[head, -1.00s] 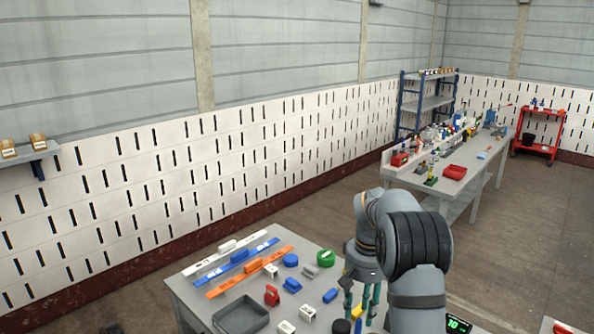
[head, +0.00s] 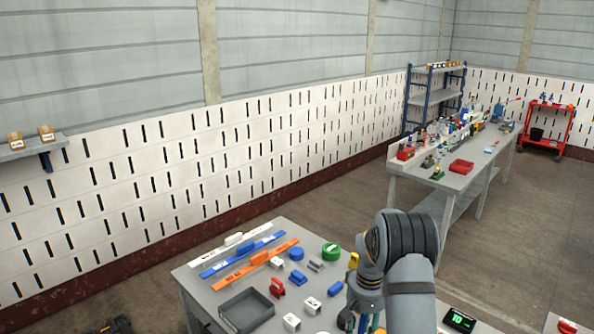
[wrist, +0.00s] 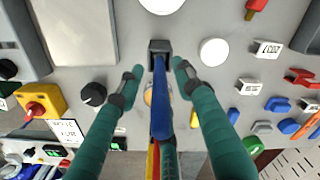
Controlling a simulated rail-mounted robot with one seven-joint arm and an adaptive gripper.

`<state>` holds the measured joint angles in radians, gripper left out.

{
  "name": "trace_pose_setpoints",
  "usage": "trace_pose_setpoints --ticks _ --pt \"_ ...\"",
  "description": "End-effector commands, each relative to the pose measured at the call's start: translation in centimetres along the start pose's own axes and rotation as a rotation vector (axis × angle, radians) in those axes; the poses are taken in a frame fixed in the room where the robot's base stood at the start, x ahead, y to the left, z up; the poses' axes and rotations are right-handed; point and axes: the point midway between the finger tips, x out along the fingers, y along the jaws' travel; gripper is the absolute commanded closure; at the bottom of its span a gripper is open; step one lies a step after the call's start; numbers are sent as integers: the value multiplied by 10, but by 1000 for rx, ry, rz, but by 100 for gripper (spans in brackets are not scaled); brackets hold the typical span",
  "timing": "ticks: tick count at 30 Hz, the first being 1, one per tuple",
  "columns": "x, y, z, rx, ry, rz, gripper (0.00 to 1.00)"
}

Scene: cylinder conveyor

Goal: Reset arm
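My gripper (wrist: 158,78) has teal fingers, which stand apart on either side of a long blue item (wrist: 160,100) with a dark block at its far end. Gaps show between the fingertips and the blue item; what it is, and its height, I cannot tell. Red and yellow parts show near its lower end. In the head view, my gripper (head: 361,322) hangs at the bottom edge over the right side of the near grey table (head: 215,275); its tips are cut off or hidden there.
The near table holds a grey tray (head: 246,310), a green round piece (head: 331,250), coloured strips and several small blocks. A black display (head: 459,319) is at the right. A farther workbench (head: 455,178) carries a red bin (head: 461,166). Open floor lies between the tables.

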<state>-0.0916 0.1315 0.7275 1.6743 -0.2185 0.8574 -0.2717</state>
Motion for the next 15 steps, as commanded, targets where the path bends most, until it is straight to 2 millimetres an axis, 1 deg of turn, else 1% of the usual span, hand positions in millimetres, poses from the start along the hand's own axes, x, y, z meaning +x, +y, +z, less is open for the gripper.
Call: trace_pose_setpoints --ticks 12,15 --pt "0 0 -1 0 2 0 65" --pt "-17 0 -1 -1 3 0 65"
